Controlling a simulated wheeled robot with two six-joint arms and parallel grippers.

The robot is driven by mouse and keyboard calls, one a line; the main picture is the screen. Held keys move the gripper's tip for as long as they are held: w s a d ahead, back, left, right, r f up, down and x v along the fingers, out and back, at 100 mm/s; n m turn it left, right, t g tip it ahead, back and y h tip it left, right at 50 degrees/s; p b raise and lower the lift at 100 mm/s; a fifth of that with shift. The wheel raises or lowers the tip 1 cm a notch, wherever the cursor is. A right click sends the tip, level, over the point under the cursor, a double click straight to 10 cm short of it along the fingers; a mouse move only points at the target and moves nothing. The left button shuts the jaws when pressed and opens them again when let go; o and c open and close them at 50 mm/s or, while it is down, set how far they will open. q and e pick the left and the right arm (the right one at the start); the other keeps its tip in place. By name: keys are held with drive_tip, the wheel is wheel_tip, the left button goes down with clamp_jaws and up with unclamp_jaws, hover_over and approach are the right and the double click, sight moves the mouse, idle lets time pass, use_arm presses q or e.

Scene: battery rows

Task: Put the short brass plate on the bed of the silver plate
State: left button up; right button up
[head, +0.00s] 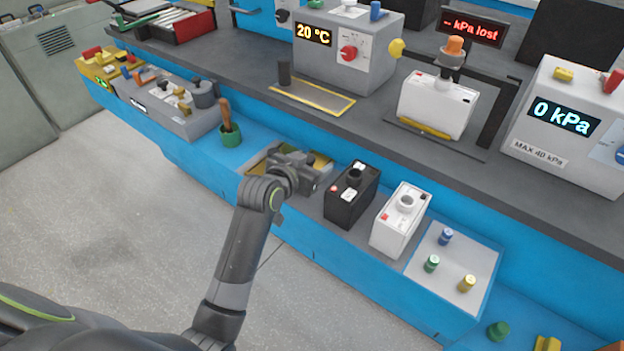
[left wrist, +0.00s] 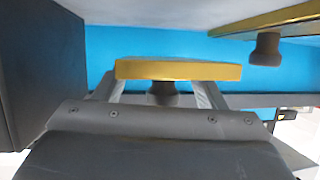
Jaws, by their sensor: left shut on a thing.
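My left gripper (head: 302,168) is at the tray in the front row, left of the black battery, and hides much of the tray. It is shut on the knob of a short brass plate (left wrist: 178,70), which lies across the fingertips in the left wrist view. Brass also shows beside the gripper in the head view (head: 321,160). A second brass-edged plate (left wrist: 285,18) with a dark knob shows at the upper right of the wrist view, apart from the held one. I cannot pick out the silver plate or its bed for certain. My right gripper is not in view.
The black battery (head: 350,198) stands close right of the gripper, with a white battery (head: 400,222) beyond. A yellow-framed flat plate (head: 312,98) lies on the upper bench before the 20 °C unit (head: 350,50).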

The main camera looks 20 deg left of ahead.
use_arm(q)
drive_tip(key=shift+f+b, duration=0.35)
drive_tip(key=shift+f, duration=1.55)
drive_tip(key=shift+f, duration=0.1)
drive_tip(key=o, duration=1.5)
drive_tip(key=shift+c, duration=0.2)
